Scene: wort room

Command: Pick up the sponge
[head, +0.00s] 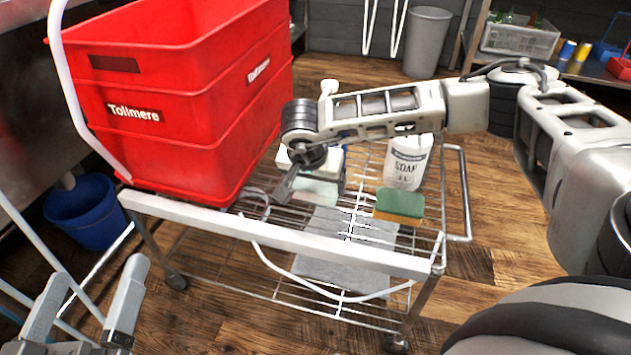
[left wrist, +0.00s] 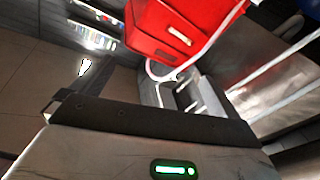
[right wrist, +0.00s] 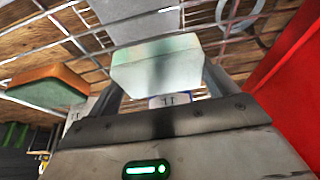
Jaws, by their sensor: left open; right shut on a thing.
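A sponge (head: 399,206) with a green top and orange lower layer lies on the wire cart, right of my right gripper. It also shows at the left of the right wrist view (right wrist: 45,86), apart from the fingers. My right gripper (head: 313,186) is shut on a pale white-green block (right wrist: 158,65), which sits between its fingers above the wire shelf. The gripper partly hides this block in the head view. My left gripper (head: 88,295) is open and empty at the lower left, left of the cart.
Red stacked crates (head: 190,145) stand on the cart's left part. A white soap bottle (head: 408,162) stands behind the sponge. A grey cloth (head: 345,250) lies towards the cart's front. A blue bucket (head: 85,212) and a grey bin (head: 426,42) stand on the floor.

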